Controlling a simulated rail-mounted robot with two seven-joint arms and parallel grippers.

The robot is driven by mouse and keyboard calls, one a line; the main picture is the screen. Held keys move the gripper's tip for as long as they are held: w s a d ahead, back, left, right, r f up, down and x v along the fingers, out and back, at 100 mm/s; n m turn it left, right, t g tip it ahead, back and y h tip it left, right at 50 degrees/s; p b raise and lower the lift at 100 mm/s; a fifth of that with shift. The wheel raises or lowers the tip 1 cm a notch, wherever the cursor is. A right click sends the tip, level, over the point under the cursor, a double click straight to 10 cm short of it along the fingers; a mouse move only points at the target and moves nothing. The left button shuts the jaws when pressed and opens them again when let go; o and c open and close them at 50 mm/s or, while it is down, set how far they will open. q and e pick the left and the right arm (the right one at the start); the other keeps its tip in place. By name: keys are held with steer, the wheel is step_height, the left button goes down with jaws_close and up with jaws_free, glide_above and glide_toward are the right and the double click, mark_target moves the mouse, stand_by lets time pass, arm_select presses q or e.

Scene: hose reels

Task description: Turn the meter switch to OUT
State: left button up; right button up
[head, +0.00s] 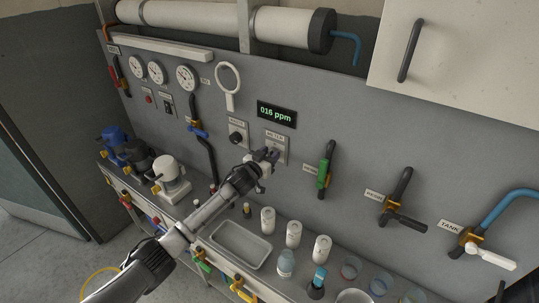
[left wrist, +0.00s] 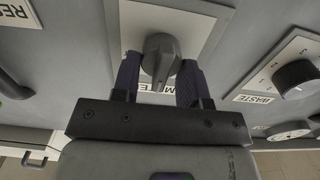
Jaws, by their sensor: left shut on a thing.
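The meter switch is a dark grey knob (left wrist: 161,58) on a pale plate (left wrist: 195,22) in the left wrist view, which looks upside down. My left gripper (left wrist: 158,72) has one finger on each side of the knob and is shut on it. The METER label is partly hidden behind the knob and fingers. In the head view the left gripper (head: 266,155) is at the METER plate (head: 281,146), covering the knob. The IN and OUT marks cannot be read, so the switch's setting cannot be told. My right gripper is not in view.
A WASTE selector knob (head: 236,138) sits left of the meter plate. The display (head: 277,114) above reads 016 ppm. A green-handled valve (head: 323,172) is to the right. White cylinders (head: 293,234), a tray (head: 241,244) and a glass bottle (head: 286,263) stand on the bench below.

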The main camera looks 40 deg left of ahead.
arm_select(q)
steer(key=shift+m, duration=0.3)
steer(key=shift+d+m+p, duration=0.1)
steer(key=shift+m+p, duration=0.4)
steer(key=shift+m, duration=0.5)
steer(key=m, duration=0.3)
steer(key=shift+d+m+p, duration=0.1)
steer(key=shift+m+p, duration=0.3)
steer(key=shift+d+f+m, duration=0.1)
steer(key=shift+m, duration=1.7)
steer(key=shift+d+f+m, duration=0.1)
steer(key=shift+m, duration=1.7)
steer(key=shift+p, duration=0.3)
steer(key=o, duration=0.8)
